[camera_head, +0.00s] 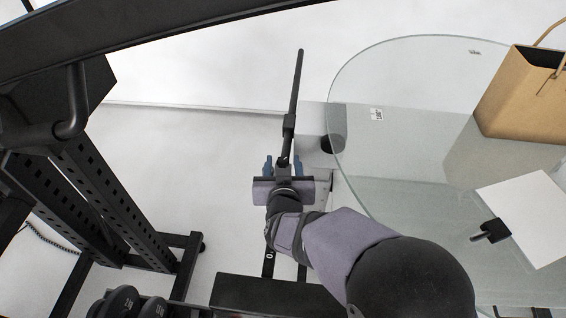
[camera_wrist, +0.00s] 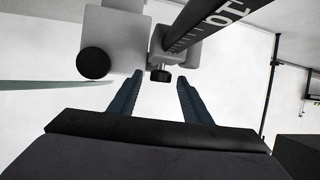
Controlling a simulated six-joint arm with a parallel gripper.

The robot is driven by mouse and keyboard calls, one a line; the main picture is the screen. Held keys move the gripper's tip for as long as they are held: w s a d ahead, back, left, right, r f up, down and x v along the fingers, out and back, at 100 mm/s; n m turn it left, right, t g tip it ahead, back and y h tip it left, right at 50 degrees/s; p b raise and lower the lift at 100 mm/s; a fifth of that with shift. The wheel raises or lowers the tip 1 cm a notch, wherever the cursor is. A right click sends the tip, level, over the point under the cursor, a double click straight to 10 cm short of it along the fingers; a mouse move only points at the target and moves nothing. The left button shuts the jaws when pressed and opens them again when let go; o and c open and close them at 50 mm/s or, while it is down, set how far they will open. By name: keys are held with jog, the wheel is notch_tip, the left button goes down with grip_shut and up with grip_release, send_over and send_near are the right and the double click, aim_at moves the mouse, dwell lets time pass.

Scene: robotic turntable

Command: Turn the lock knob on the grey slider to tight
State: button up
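In the wrist view a light grey slider (camera_wrist: 182,46) sits around a black rail (camera_wrist: 208,22) with white markings. A small black lock knob (camera_wrist: 160,76) sticks out below it, and its exact angle is hard to read. My gripper (camera_wrist: 161,80) is open, with its two blue fingers apart, and the knob appears between the fingertips. I cannot tell whether they touch it. In the head view my gripper (camera_head: 283,164) is at the lower end of a thin black pole; the small knob cannot be made out there.
A larger grey block (camera_wrist: 117,38) with a round black knob (camera_wrist: 94,63) is close left of the slider. A glass table (camera_head: 410,160) carries a paper bag (camera_head: 525,100) and white sheet (camera_head: 525,215) at right. A black rack (camera_head: 125,200) stands at left.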

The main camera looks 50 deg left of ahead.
jog(key=c, duration=0.9)
